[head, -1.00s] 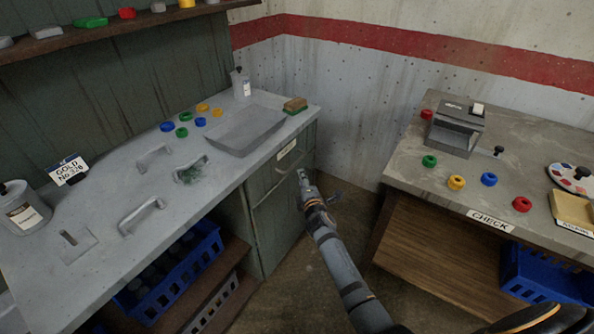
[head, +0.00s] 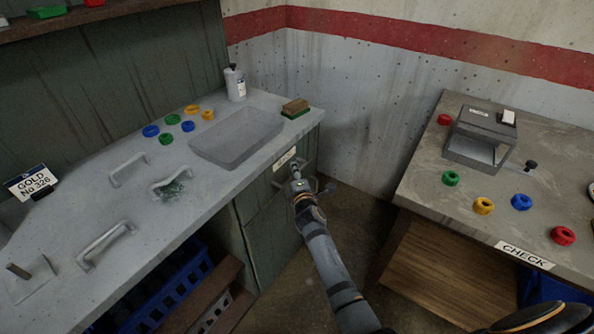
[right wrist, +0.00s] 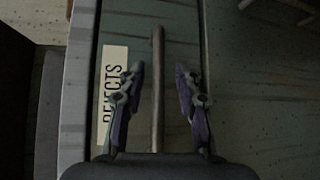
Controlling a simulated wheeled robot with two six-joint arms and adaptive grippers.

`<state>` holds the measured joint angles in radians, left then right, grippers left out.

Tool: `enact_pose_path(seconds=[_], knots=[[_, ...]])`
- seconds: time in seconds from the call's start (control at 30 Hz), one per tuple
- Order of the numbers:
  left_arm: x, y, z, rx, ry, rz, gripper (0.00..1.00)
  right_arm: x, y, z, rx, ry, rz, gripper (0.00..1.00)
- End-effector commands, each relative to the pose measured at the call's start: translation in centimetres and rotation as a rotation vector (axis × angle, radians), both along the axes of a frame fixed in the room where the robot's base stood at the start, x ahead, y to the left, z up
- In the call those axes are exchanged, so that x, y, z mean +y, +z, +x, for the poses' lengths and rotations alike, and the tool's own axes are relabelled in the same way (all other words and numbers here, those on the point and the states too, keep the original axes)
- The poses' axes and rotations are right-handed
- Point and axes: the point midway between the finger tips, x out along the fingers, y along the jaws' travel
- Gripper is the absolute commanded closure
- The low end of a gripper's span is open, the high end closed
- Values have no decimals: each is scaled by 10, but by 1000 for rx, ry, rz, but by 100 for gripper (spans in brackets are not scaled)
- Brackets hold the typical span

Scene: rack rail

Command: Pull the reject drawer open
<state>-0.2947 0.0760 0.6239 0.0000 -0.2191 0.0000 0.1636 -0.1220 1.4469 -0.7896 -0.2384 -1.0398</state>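The reject drawer (head: 268,180) is the green front under the right end of the left bench. Its white label (head: 285,158) reads REJECTS in the right wrist view (right wrist: 112,95). My right gripper (head: 296,174) is at the drawer front, just below the label. In the right wrist view, the drawer's bar handle (right wrist: 158,85) runs between the two spread fingers of my right gripper (right wrist: 160,85), with a gap on each side. The drawer looks closed. In the head view my gripper hides most of the handle. My left gripper is not in view.
The left bench holds a grey tray (head: 238,137), coloured rings, metal handles, a bottle (head: 235,84) and a brush (head: 295,107). The CHECK bench (head: 420,180) stands to the right, with a grey device (head: 481,138). Floor shows between the benches.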

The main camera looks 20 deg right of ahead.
Motion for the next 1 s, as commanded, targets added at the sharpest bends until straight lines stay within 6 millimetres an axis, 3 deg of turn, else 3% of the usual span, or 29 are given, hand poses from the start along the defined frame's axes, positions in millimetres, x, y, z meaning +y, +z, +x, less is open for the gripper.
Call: enact_pose_path(seconds=[0.17,0.4,0.83,1.0], knots=[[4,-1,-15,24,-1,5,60,0,0,0,0,0,0,68],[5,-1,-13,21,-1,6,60,0,0,0,0,0,1,100],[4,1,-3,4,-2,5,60,-1,0,-1,1,0,0,100],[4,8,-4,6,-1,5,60,-8,1,-10,3,-1,0,100]])
